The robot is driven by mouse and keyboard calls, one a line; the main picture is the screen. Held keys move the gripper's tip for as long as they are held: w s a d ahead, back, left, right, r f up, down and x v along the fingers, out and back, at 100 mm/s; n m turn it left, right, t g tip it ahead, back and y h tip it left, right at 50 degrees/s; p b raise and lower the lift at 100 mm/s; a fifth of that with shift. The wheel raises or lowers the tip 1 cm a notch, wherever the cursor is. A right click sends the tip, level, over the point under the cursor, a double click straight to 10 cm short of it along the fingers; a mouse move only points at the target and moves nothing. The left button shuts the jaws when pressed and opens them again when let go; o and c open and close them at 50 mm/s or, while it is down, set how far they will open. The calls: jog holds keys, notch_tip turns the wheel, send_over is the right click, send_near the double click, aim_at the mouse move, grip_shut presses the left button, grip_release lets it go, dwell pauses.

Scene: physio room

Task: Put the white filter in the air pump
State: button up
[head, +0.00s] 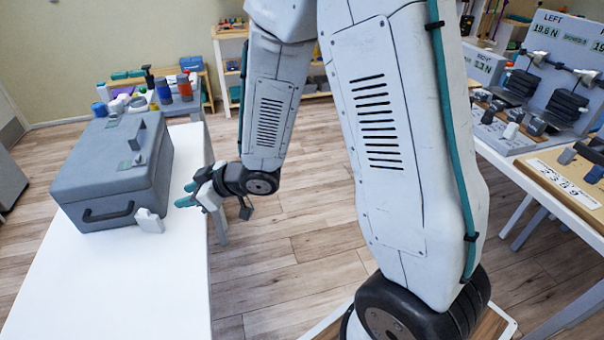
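A small white piece with a short neck, which looks like the white filter (149,221), stands on the white table by the near right corner of a grey box. The grey box (105,170) looks like the air pump. It has a dark handle on its front and a raised grey block with a small green label on top. No filter opening can be made out. My gripper (182,195) is just right of the box and the filter, at the table's right edge. Its teal-tipped fingers point left and look apart, with nothing between them. It does not touch the filter.
The white table (120,290) is bare in front of the box. Bottles and small items crowd a wooden rack (185,106) behind it. A bench at right holds a grey gauge stand (545,85) and a wooden number board (565,185). Wood floor lies between the tables.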

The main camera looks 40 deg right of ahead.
jog(key=s+d+r+m+h, duration=0.25)
jog(key=d+r+h, duration=0.2)
jog(key=d, duration=0.25)
jog(key=s+d+r+m+h, duration=0.2)
jog(key=d+r+m+h, duration=0.15)
jog(key=d+r, duration=0.35)
jog(key=s+d+r+m+g+h, duration=0.1)
jog(key=s+d+g, duration=0.1)
jog(key=s, duration=0.4)
jog(key=s+d+r+m+g+h, duration=0.1)
jog(key=s+d+r+g, duration=0.1)
jog(key=s, duration=0.4)
jog(key=shift+s+r, duration=0.3)
jog(key=shift+s, duration=0.05)
jog(key=s+g, duration=0.1)
jog(key=s, duration=0.3)
jog(key=s+a+r+g+y, duration=0.1)
jog(key=s, duration=0.3)
jog(key=s+a+r+m+g, duration=0.1)
jog(key=s, duration=0.3)
jog(key=shift+r+g, duration=0.25)
jog(key=shift+g, duration=0.15)
jog(key=shift+c, duration=0.4)
